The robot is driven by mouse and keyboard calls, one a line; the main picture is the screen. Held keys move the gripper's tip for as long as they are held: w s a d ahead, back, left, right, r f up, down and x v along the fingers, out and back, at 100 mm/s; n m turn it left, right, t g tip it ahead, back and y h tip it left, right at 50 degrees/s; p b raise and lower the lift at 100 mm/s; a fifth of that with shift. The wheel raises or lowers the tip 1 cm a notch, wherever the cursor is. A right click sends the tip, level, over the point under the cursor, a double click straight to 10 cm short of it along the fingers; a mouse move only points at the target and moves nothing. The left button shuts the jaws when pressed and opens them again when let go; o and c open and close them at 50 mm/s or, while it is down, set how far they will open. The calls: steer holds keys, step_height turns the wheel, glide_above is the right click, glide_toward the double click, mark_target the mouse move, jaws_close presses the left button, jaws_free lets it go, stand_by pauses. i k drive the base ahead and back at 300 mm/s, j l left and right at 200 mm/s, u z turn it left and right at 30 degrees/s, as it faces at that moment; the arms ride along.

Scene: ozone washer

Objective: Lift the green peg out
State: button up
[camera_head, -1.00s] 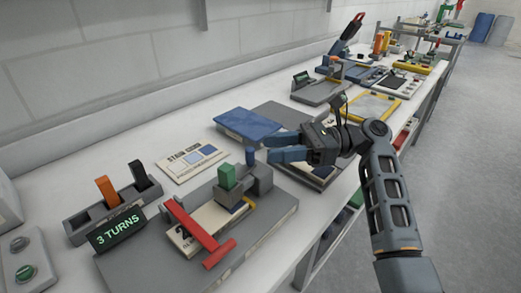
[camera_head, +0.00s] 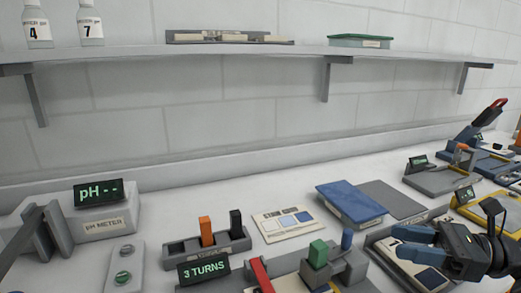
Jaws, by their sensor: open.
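The green peg (camera_head: 318,253) stands upright in a grey block of the fixture near the bottom of the head view.
A rack (camera_head: 206,247) with an orange and a black peg stands left, behind a "3 TURNS" display (camera_head: 204,269). A pH meter (camera_head: 103,217) stands farther left. A stain guide card (camera_head: 283,224) and blue pad (camera_head: 351,203) lie behind. A wall shelf (camera_head: 260,53) runs above.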

mark_target(318, 250)
steer(key=k+l, duration=0.1)
steer(key=l, duration=0.3)
steer(key=k+l, duration=0.1)
steer(key=l, duration=0.35)
steer(key=k+l, duration=0.1)
steer(key=l, duration=0.3)
